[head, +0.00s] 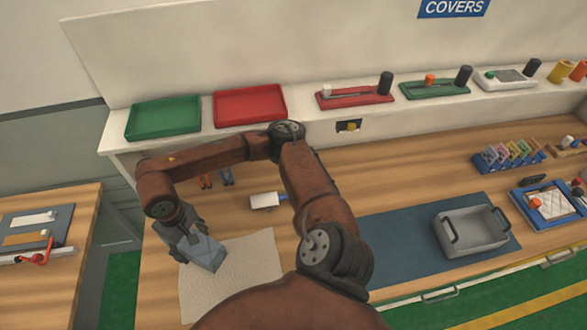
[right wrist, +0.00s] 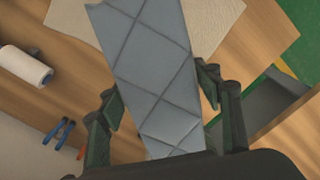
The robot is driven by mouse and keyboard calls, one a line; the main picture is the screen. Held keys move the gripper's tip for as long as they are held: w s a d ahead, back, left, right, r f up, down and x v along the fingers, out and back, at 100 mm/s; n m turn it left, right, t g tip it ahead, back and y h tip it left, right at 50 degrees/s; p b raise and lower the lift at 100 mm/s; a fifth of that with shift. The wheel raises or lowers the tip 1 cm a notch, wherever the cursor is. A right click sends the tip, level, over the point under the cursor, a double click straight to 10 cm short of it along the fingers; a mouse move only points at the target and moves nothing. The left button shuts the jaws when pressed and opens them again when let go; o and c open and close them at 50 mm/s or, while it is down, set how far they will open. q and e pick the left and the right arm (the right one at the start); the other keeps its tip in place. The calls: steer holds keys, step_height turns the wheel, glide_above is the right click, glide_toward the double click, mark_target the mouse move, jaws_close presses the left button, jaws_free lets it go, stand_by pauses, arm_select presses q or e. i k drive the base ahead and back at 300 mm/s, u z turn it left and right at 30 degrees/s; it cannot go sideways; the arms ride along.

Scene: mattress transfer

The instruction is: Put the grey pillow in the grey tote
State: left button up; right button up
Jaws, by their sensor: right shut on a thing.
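The grey quilted pillow (head: 206,253) is at the left of the head view, over the left edge of a cream cloth. My right gripper (head: 188,244) is shut on it. In the right wrist view the pillow (right wrist: 155,60) runs up between the two dark fingers of my right gripper (right wrist: 160,100), its near end hidden behind the gripper body. I cannot tell whether the pillow touches the cloth. The grey tote (head: 481,247) with dark handles stands at the right on a blue mat, and it looks empty. My left gripper is not in view.
The cream cloth (head: 250,272) lies flat on the wooden bench, with the blue mat (head: 385,240) to its right. A white roller (head: 267,201) and orange-and-blue-handled tools (head: 226,177) lie behind the cloth. Green (head: 163,117) and red (head: 250,106) trays stand on the back shelf.

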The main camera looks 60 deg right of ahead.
mark_target(464, 235)
steer(key=u, duration=0.3)
steer(key=k, duration=1.25)
steer(key=z, duration=2.15)
steer(key=i, duration=0.5)
